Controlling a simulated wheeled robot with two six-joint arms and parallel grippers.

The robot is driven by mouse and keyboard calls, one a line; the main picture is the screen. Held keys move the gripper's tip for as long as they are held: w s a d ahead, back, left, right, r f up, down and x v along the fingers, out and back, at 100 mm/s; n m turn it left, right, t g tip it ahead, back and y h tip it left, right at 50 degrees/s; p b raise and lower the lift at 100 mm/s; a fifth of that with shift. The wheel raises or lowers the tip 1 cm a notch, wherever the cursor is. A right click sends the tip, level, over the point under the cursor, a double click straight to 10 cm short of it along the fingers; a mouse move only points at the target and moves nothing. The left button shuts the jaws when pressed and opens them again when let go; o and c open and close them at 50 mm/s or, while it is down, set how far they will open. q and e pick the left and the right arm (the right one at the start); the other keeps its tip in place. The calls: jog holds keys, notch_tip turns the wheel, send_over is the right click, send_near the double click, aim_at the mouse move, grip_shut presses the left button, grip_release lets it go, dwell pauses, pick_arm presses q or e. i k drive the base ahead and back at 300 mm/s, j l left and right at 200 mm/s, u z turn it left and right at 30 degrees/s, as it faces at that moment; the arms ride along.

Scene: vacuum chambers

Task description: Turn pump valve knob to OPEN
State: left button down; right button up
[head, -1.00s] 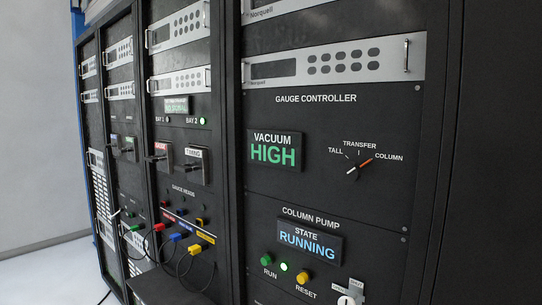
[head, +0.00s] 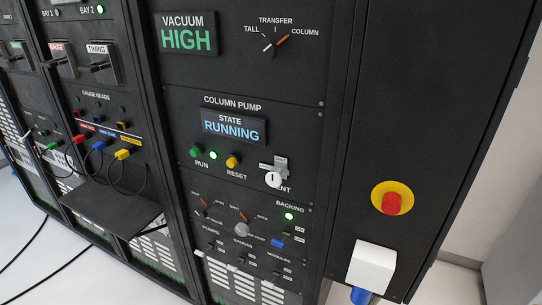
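The pump valve knob (head: 203,213) is a small dark knob on the lower black panel of the right rack, left of a larger grey knob. Small SHUT and OPEN marks stand above it, and its label below is only partly legible. Its exact pointer direction is too small to tell. The grey knob (head: 241,229) has its own SHUT and OPEN marks. Above, the column pump display (head: 234,127) reads RUNNING, and the vacuum display (head: 187,35) reads HIGH. Neither of my grippers is in the head view.
A red emergency button (head: 391,203) on a yellow disc and a white box (head: 372,266) are on the rack's right side. A dark shelf (head: 112,210) juts out at left.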

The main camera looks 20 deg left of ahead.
aim_at(201, 212)
jog(key=u, duration=1.25)
